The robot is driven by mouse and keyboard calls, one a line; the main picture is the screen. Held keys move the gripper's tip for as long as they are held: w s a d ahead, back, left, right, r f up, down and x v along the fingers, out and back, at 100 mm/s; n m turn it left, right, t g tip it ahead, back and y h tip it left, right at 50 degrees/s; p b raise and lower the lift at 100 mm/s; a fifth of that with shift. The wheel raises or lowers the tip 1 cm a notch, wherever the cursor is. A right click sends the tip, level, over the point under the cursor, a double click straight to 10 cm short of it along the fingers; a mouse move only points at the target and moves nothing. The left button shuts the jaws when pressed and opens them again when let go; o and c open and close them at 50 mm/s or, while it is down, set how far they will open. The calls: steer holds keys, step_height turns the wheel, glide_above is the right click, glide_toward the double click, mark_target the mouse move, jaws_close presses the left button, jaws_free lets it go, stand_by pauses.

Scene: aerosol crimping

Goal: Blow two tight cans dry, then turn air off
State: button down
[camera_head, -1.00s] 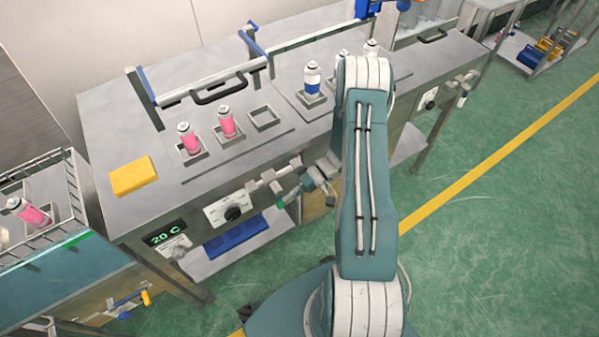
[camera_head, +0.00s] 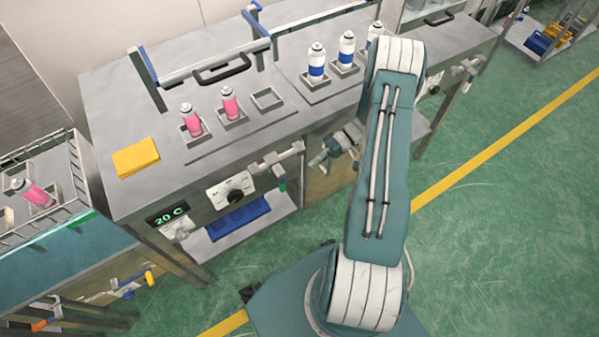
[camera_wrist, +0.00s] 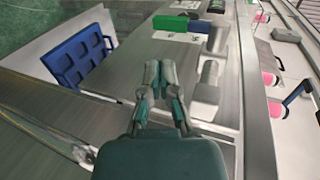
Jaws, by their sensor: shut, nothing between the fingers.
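Two pink cans (camera_head: 191,120) (camera_head: 230,104) stand upright in square holders on the bench's left plate, beside an empty holder (camera_head: 267,99). Several white-and-blue cans (camera_head: 316,66) stand on the right plate. Another pink can (camera_head: 38,195) lies tilted in the rack at left. Whether any can is wet cannot be told. A black dial (camera_head: 234,196) sits on a white front panel. A grey pipe fitting (camera_head: 280,163) with a green part juts from the bench front. My gripper (camera_head: 318,161) is shut and empty, just right of this fitting; it also shows in the wrist view (camera_wrist: 159,66).
A yellow block (camera_head: 136,157) lies on the bench's left end. A raised bar with a black handle (camera_head: 222,68) crosses behind the pink cans. A blue tray (camera_head: 238,217) sits on the lower shelf. The green floor at right is open.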

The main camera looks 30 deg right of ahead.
steer(key=v, duration=0.3)
steer(key=shift+d+r, duration=0.1)
steer(key=shift+d, duration=0.15)
stand_by(0.4)
